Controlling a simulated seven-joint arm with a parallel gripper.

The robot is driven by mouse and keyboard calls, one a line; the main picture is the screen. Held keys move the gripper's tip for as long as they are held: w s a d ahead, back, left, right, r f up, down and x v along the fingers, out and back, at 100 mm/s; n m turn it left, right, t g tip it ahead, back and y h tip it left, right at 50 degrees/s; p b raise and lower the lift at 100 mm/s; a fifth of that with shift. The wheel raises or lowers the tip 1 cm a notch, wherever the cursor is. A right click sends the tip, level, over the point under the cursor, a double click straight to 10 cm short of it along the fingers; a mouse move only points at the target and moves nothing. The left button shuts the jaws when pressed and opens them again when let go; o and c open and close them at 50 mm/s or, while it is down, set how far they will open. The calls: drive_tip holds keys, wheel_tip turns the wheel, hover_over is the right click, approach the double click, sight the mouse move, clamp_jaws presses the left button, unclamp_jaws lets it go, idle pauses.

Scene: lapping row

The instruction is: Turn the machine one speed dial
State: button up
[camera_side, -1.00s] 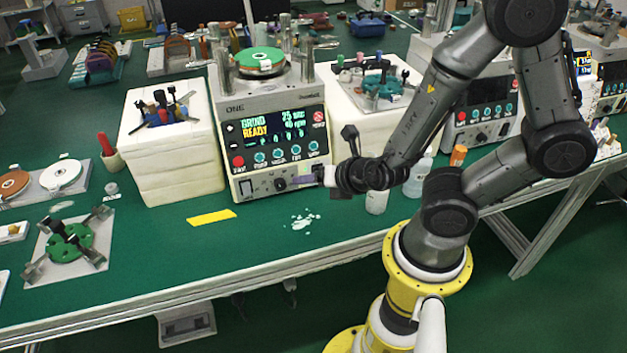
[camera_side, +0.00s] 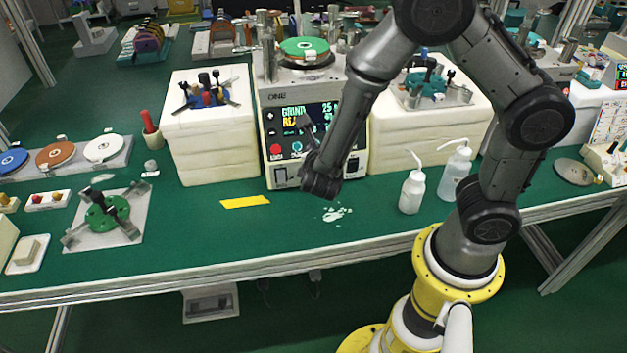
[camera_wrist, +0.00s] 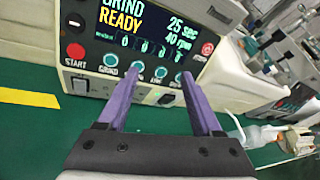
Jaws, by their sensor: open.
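Machine one (camera_side: 281,110) stands on the green bench, its lit screen partly behind my arm. In the wrist view, the machine (camera_wrist: 82,20) shows GRIND READY, 25 sec and 40 rpm. A row of teal knobs (camera_wrist: 110,60) runs below the screen. A dark round knob (camera_wrist: 166,99) on the lower panel shows between my fingers; no label is readable on it. My gripper (camera_wrist: 162,75) is open, with two purple fingers pointing at the machine's front and nothing between them.
A red START button (camera_wrist: 75,51) is left of the knobs. White blocks (camera_side: 212,140) stand left of the machine, others (camera_side: 425,125) right. Two white bottles (camera_side: 412,190) are on the bench at right. A yellow strip (camera_side: 245,202) and white spill (camera_side: 337,214) lie in front.

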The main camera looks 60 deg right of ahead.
drive_tip(key=a+f+n, duration=0.1)
drive_tip(key=a+f, duration=0.2)
drive_tip(key=a, duration=0.1)
drive_tip(key=s+a+f+n+h, duration=0.1)
drive_tip(key=a+f, duration=0.2)
drive_tip(key=f, duration=0.1)
drive_tip(key=s+a+f+n+h, duration=0.1)
drive_tip(key=a+f+n, duration=0.1)
drive_tip(key=a+f, duration=0.1)
drive_tip(key=shift+a+f, duration=0.25)
drive_tip(key=shift+a, duration=0.55)
drive_tip(key=x, duration=1.3)
drive_tip(key=shift+d+f, duration=0.25)
clamp_jaws()
